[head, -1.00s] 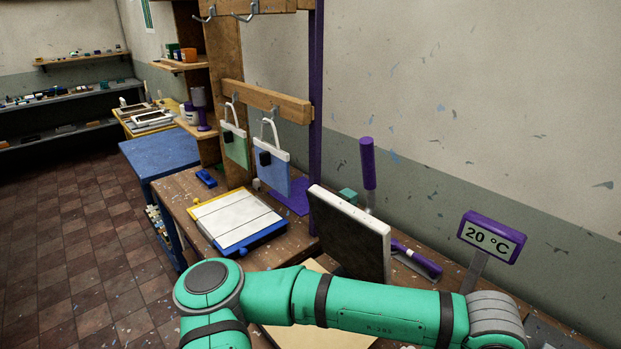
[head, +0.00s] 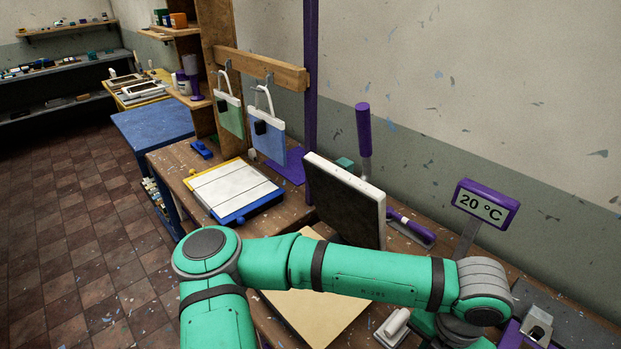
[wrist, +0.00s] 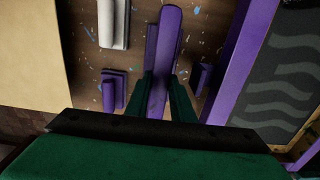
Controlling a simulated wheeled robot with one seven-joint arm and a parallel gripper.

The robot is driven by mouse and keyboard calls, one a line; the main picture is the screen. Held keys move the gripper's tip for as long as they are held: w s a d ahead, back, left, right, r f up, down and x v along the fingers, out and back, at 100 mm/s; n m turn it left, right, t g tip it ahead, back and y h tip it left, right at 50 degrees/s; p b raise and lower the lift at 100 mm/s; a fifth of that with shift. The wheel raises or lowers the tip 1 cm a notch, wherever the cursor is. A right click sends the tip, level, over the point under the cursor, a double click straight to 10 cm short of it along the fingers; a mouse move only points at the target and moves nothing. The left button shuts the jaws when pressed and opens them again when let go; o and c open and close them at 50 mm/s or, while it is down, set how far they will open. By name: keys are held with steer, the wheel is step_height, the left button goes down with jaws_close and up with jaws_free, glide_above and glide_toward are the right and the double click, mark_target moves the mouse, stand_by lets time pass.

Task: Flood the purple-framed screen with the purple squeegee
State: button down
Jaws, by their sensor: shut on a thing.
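In the wrist view my gripper (wrist: 160,85) is shut on a long purple piece, which I take for the purple squeegee (wrist: 166,35). It stands out beyond the green fingers, above the brown worktop. The purple-framed screen is to the right in the wrist view, with its purple frame (wrist: 236,55) and a dark panel with grey wavy bands (wrist: 292,72). The squeegee is to the left of that frame, apart from it in the picture. In the head view my gripper is hidden at the lower right behind my arm.
A white-handled tool (head: 394,325) lies on the bench; small purple blocks (wrist: 112,92) flank the squeegee. A dark upright panel (head: 345,200) stands behind my arm. A purple-framed 20 °C display (head: 485,206) stands at right. A yellow-blue frame (head: 235,190) lies at left.

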step_height(320, 180, up, 6)
steer(key=shift+r, duration=0.15)
steer(key=shift+s+d+h, duration=0.3)
steer(key=shift+d+h, duration=0.1)
steer(key=shift+d, duration=0.35)
